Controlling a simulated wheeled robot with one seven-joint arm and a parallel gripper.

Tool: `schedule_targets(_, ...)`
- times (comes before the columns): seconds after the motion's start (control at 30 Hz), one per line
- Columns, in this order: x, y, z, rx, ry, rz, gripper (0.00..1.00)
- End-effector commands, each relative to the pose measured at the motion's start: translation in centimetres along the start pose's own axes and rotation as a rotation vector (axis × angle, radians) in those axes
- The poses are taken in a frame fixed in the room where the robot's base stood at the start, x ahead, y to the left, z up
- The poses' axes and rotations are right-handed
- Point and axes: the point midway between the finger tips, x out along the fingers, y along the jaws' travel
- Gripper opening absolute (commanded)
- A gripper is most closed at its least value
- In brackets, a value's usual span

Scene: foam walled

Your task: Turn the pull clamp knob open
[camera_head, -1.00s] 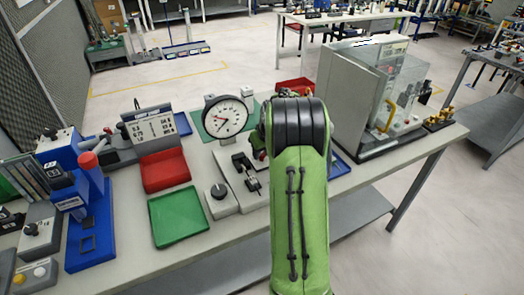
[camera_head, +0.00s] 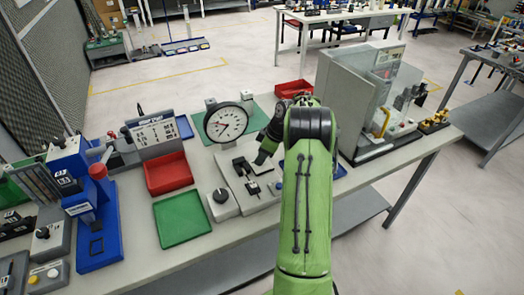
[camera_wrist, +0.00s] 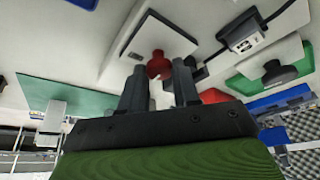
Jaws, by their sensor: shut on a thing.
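The pull clamp's red knob (camera_wrist: 158,62) shows in the wrist view, between the fingertips of my gripper (camera_wrist: 159,70). My gripper is shut on it; the fingers hide its sides. It sits at the edge of a pale plate with a dark block (camera_wrist: 160,40). In the head view my gripper (camera_head: 262,158) reaches down to the right side of the light fixture plate (camera_head: 262,198), and the knob is hidden there. Dark clamp parts (camera_head: 243,168) lie on this plate just left of my gripper.
A round dial gauge (camera_head: 226,122) stands behind the plate. A grey box with a black knob (camera_head: 222,203) is on its left, then a green tray (camera_head: 182,217) and red bin (camera_head: 167,171). A clear-fronted machine (camera_head: 375,100) stands to the right.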

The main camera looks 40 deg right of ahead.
Motion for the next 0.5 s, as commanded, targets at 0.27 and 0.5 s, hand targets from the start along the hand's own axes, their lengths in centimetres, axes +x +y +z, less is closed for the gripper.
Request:
schedule_targets(0.27,-0.35,0.16,-0.06,-0.239,-0.001,-0.103,0.01)
schedule_targets(0.5,-0.33,0.24,-0.14,-0.436,0.000,-0.183,0.01)
